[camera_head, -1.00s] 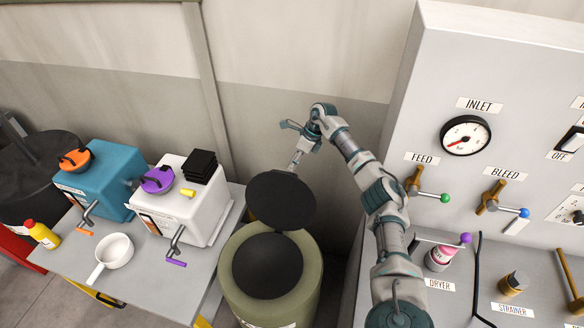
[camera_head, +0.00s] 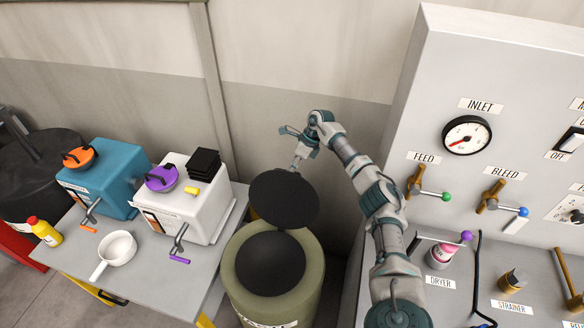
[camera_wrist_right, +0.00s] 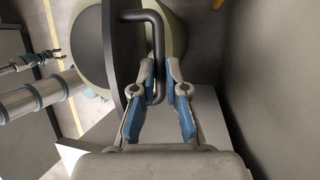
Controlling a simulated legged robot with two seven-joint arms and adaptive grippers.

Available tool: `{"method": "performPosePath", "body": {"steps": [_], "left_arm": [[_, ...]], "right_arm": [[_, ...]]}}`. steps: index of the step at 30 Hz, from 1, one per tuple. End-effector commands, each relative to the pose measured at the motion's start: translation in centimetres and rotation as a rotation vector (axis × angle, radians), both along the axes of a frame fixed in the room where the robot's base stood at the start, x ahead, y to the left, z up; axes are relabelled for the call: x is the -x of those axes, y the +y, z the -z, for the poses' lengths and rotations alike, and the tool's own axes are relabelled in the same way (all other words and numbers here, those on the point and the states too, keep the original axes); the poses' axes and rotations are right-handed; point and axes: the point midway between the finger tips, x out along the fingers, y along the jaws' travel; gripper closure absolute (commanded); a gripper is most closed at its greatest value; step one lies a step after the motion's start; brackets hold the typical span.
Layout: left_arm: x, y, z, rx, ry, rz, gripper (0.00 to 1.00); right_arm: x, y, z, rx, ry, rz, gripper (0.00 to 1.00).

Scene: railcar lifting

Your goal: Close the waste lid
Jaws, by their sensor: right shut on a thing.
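The waste bin is an olive-green drum (camera_head: 311,262) with a dark round opening (camera_head: 271,264), standing on the floor between the table and the panel. Its black round lid (camera_head: 284,198) stands raised and tilted at the far side of the rim, with the opening uncovered. My right gripper (camera_head: 300,154) is behind the lid. In the right wrist view, the gripper (camera_wrist_right: 162,76) is shut on the lid's black bent handle (camera_wrist_right: 156,48), with a finger on each side. A small gripper-like end (camera_wrist_right: 22,62) at the left, seemingly my left one, is too small to read.
A table (camera_head: 143,275) at the left holds a blue box (camera_head: 105,185), a white box (camera_head: 190,215), a white pan (camera_head: 117,248) and a yellow bottle (camera_head: 44,231). A grey panel (camera_head: 460,70) with valves and a gauge stands close at the right. A wall is behind.

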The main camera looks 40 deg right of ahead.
Motion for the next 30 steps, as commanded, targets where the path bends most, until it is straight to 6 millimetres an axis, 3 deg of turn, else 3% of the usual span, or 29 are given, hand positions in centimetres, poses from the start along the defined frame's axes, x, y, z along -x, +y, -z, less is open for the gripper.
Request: {"method": "performPosePath", "body": {"steps": [8, 16, 25, 30], "left_arm": [[-0.1, 0.3, -1.1, -0.004, -0.002, 0.001, 0.49], [-0.2, 0.2, -2.2, -0.002, -0.004, 0.000, 0.49], [-0.1, 0.2, -1.5, -0.003, -0.002, 0.000, 0.49], [0.0, 0.2, -0.7, -0.002, 0.000, 0.000, 0.49]], "right_arm": [[1.0, 1.4, -1.0, 0.044, -0.042, -0.007, 1.00], [3.2, 4.3, -2.0, 0.145, -0.122, -0.011, 1.00], [6.2, 8.2, -2.3, 0.287, -0.237, -0.011, 1.00], [7.9, 10.4, -2.1, 0.283, -0.234, -0.008, 1.00]]}}
